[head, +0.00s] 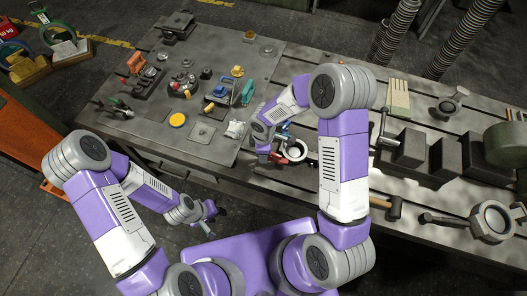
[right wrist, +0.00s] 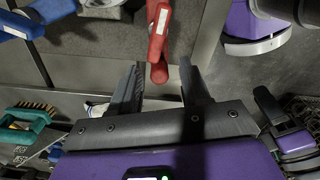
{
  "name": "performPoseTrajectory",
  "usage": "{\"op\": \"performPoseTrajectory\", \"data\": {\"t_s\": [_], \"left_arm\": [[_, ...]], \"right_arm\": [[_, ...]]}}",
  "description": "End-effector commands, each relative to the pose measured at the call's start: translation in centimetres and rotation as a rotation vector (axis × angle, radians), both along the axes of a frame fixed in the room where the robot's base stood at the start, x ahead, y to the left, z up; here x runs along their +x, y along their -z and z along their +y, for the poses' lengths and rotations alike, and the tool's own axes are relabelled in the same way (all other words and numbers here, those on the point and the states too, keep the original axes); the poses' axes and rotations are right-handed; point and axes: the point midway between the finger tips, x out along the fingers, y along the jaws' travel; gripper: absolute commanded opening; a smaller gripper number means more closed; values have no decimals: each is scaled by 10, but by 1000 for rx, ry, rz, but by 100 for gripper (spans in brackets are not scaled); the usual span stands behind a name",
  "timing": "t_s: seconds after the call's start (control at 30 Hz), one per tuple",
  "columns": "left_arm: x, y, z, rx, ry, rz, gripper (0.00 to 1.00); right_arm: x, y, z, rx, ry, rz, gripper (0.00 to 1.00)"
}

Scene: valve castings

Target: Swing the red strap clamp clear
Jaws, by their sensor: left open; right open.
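The red strap clamp (right wrist: 158,40) shows in the right wrist view as a red bar with a white label. Its rounded near end lies between the fingertips of my right gripper (right wrist: 160,78), which is open, with a gap on both sides. In the head view a small part of the red clamp (head: 284,159) shows beside my right gripper (head: 265,155), by a pale round part; my arm hides some of it. My left gripper (head: 214,220) is open and empty, off the table's front edge.
A blue clamp (right wrist: 22,24) lies left of the red one, and a teal-handled brush (right wrist: 22,127) is at the lower left. In the head view dark step blocks (head: 410,148) and a mallet (head: 394,207) are to the right. Several small fixtures crowd the left plate.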

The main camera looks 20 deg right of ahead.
Motion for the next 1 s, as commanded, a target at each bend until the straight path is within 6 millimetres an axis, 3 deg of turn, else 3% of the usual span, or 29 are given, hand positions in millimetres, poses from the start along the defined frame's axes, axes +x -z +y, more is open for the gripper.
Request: {"op": "performPoseTrajectory", "data": {"t_s": [0.23,0.53,1.0], "left_arm": [[0,0,0,0,0,0,43],[0,0,0,0,0,0,43],[0,8,0,0,0,0,43]], "right_arm": [[0,1,0,1,1,0,46],[0,1,0,1,1,0,0],[5,2,-3,0,98,-2,0]]}}
